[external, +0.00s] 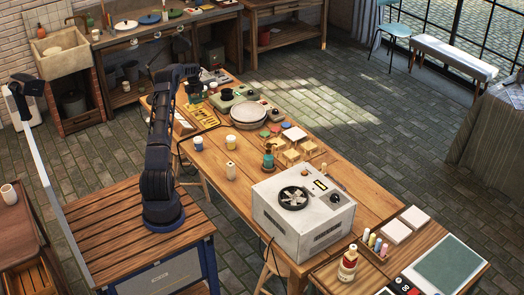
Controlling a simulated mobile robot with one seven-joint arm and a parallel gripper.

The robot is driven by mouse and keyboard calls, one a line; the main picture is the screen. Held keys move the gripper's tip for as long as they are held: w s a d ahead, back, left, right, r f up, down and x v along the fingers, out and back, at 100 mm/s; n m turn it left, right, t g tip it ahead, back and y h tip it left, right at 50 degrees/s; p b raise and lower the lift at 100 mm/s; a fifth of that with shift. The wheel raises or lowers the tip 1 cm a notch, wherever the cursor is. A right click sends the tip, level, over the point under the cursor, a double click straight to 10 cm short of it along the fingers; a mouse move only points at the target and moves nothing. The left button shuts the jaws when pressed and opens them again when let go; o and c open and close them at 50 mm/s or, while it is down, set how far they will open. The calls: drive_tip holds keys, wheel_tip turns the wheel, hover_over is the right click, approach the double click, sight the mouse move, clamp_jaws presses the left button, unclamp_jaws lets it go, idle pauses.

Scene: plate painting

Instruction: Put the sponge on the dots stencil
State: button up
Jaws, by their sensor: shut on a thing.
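My gripper (195,97) is at the far end of the work table, pointing down over the area beside the dark tray. It is small and dark here. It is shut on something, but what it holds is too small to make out. Yellow stencil-like pieces (202,115) lie in the dark tray just in front of my gripper; I cannot tell which has dots. I cannot identify the sponge for certain.
A round grey turntable (248,113) stands right of the tray. Wooden blocks (284,157) and a large white box with a fan (303,213) fill the right side. The table's near-left strip is mostly clear.

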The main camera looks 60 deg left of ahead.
sight(196, 99)
drive_tip(key=shift+f, duration=2.85)
drive_tip(key=o, duration=0.9)
drive_tip(key=shift+f, duration=0.1)
drive_tip(key=shift+o, duration=0.2)
wheel_tip(196, 99, up, 12)
drive_tip(key=shift+r, duration=0.1)
